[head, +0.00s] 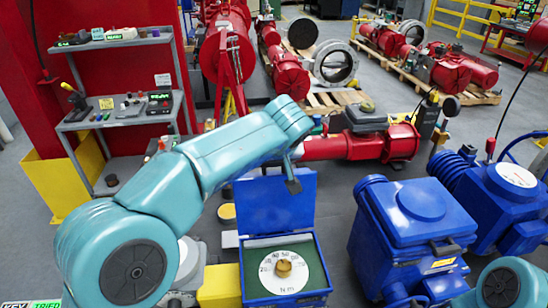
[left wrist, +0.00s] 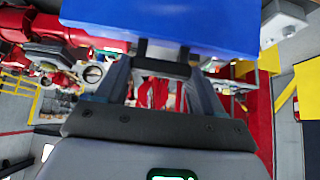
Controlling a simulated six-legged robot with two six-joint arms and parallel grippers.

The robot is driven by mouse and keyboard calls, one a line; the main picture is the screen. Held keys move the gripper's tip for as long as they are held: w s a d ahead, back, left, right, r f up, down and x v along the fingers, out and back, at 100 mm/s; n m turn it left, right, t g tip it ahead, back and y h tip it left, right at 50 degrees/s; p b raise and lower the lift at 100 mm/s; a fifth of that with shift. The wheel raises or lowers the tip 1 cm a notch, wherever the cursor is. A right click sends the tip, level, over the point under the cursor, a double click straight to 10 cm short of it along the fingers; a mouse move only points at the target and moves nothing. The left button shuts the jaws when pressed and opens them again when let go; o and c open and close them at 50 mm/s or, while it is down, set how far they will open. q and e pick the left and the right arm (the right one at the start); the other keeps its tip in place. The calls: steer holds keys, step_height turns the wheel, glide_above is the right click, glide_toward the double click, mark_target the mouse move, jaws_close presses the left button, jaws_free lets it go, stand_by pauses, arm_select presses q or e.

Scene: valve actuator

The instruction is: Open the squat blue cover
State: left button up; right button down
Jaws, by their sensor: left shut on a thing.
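The squat blue cover (head: 275,200) is the lid of a low blue box (head: 287,298). It stands raised, roughly upright, at the box's back edge. A white round dial with a brass knob (head: 284,268) shows in the open box. My left gripper (head: 292,182) is at the upper right part of the cover, shut on it. In the left wrist view the cover (left wrist: 165,22) fills the top middle, and the left fingers (left wrist: 163,58) reach its lower edge with a dark bar between them. My right gripper is out of view.
A large blue actuator housing (head: 410,225) stands close on the right. A yellow block (head: 219,287) is left of the box. A grey shelf (head: 125,110) with tools is at the left, and a red valve body (head: 370,146) lies behind the cover.

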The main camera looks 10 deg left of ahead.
arm_select(q)
steer(key=shift+w+a, duration=0.1)
steer(key=shift+w, duration=0.1)
stand_by(0.3)
steer(key=o, duration=1.5)
steer(key=shift+s, duration=0.15)
steer(key=shift+r, duration=0.1)
steer(key=v, duration=1.6)
steer(key=shift+r, duration=0.15)
